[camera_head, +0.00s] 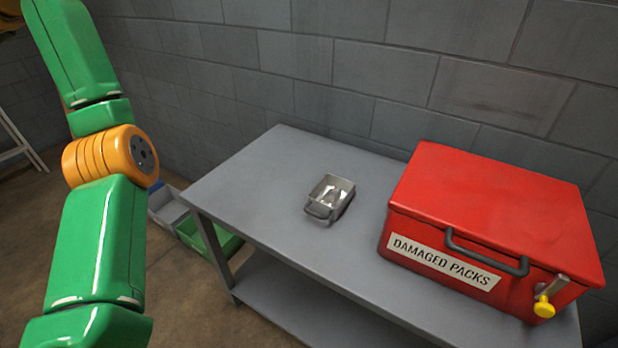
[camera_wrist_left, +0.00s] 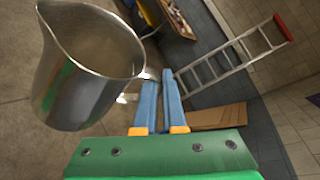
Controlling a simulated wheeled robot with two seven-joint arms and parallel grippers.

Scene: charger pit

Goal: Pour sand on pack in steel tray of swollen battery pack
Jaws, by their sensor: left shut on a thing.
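The steel tray (camera_head: 318,209) sits on the grey table in the head view, with a handle at its front. A small silvery pack (camera_head: 333,194) lies inside it, and I see no sand on it. My left gripper (camera_wrist_left: 160,76) shows in the left wrist view, with its blue fingers shut on the handle side of a steel jug (camera_wrist_left: 84,90). The jug's spout points to the upper left, and a brownish surface shows inside its rim. I cannot tell for sure that this is sand. My right gripper is in neither view.
A red box (camera_head: 495,205) labelled "DAMAGED PACKS" stands right of the tray on the table (camera_head: 255,185). A yellow-tipped part sticks out at its front right. Grey and green bins (camera_head: 215,243) are on the floor. A ladder (camera_wrist_left: 230,60) shows in the left wrist view.

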